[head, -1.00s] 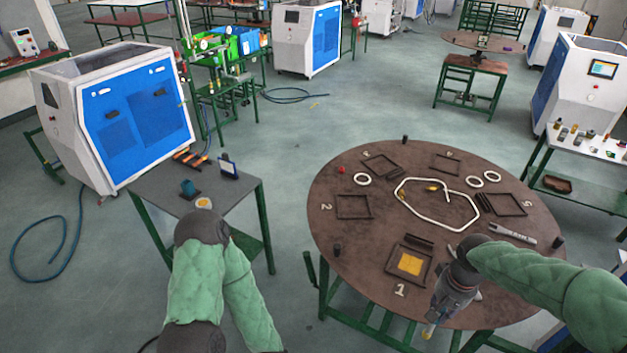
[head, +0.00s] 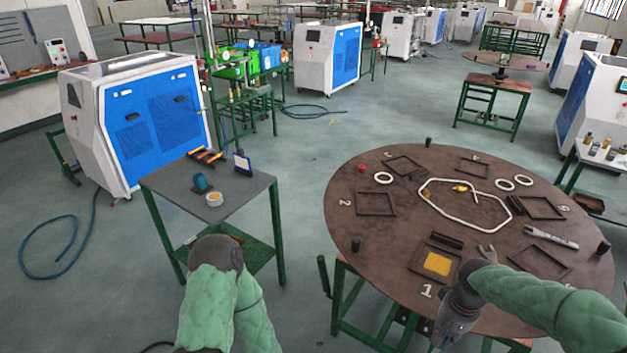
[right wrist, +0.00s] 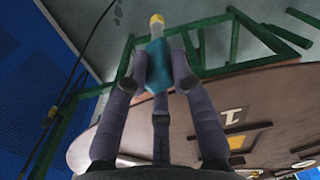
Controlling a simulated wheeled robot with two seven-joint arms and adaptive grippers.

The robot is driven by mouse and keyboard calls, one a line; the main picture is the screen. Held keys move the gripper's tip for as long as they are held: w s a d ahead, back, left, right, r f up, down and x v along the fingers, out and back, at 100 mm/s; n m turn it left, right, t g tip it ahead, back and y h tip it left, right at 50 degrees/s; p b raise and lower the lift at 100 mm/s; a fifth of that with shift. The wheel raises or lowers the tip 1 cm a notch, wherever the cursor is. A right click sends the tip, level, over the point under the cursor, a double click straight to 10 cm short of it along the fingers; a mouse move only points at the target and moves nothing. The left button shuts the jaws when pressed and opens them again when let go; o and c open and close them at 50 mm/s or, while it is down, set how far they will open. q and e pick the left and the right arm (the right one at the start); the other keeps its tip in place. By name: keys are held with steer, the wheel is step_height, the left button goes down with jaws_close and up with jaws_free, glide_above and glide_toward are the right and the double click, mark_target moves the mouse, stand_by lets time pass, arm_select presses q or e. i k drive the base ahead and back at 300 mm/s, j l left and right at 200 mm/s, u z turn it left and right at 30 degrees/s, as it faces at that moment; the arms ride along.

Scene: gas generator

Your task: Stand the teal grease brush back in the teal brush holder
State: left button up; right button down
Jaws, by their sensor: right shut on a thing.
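The teal brush holder (head: 200,184) stands on the small grey table (head: 240,187) at the left in the head view. My right gripper (head: 446,322) is low at the right in the head view, in front of the round table's near edge. The right wrist view shows its fingers (right wrist: 160,72) shut on the teal grease brush (right wrist: 157,55), with a pale section and a yellow tip (right wrist: 156,19) pointing away from the palm. The brush is well apart from the holder.
A tape roll (head: 214,200) sits just in front of the holder, and a blue-framed stand (head: 243,164) is to its right. The round brown table (head: 385,235) carries frames, rings and a white hose (head: 467,230). Open floor lies between the two tables.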

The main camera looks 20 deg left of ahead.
mark_target(201, 187)
steer(key=u, duration=1.1)
steer(key=i+l+u, duration=0.4)
steer(key=l, duration=0.25)
steer(key=i+l+u, duration=0.2)
steer(key=i+l, duration=0.1)
steer(key=l, duration=0.1)
